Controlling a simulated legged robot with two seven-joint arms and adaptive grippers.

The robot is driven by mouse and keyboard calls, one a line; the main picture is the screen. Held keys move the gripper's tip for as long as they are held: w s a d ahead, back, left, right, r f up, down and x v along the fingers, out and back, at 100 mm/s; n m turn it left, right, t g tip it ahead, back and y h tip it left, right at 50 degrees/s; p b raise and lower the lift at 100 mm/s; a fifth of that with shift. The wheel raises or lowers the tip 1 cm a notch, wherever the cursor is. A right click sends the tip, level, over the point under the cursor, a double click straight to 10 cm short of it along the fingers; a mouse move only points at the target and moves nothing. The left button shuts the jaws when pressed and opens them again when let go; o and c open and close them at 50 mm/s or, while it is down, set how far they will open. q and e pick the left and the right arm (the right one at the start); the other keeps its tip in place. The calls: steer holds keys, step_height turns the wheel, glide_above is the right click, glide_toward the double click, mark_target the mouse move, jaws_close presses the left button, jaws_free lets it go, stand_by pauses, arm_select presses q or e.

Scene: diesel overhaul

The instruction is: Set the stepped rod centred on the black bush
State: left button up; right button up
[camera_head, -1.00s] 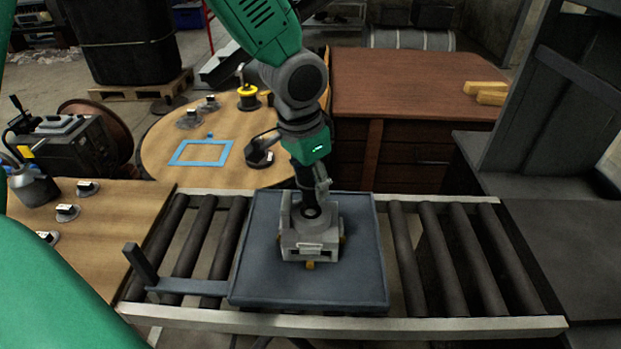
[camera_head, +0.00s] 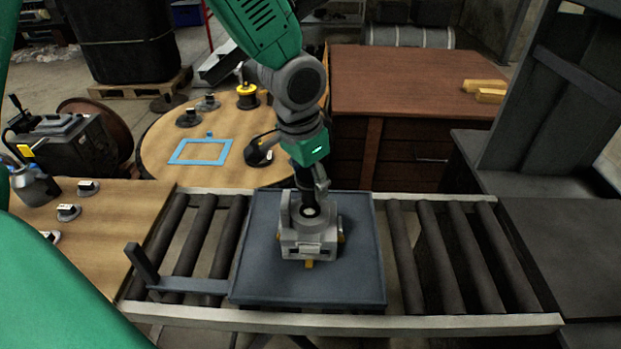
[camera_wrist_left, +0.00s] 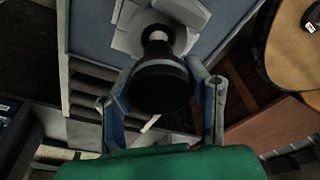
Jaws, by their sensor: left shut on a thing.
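My left gripper (camera_head: 308,186) is shut on the stepped rod (camera_wrist_left: 160,85), held above a light grey housing (camera_head: 308,247). In the left wrist view the rod has a wide black near end, a narrower dark neck and a pale tip pointing at the housing. In the head view the pale tip (camera_head: 310,211) shows over the dark opening in the housing's top. The black bush cannot be told apart from the dark parts around the tip. Whether the tip touches is not clear. My right gripper is not in view.
The housing stands on a blue-grey plate (camera_head: 350,280) on a roller conveyor (camera_head: 455,250). A post with a flat bar (camera_head: 140,262) stands left of it. A round wooden table (camera_head: 170,135) with a blue square frame (camera_head: 200,151) lies behind left. A brown cabinet (camera_head: 400,85) stands behind.

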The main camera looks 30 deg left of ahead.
arm_select(q)
steer(key=shift+f, duration=0.2)
stand_by(0.5)
steer(key=shift+f, duration=0.35)
steer(key=shift+f+b, duration=0.35)
steer(key=shift+f, duration=0.1)
steer(key=shift+f, duration=0.35)
stand_by(0.3)
steer(key=o, duration=1.7)
steer(key=shift+o, duration=0.2)
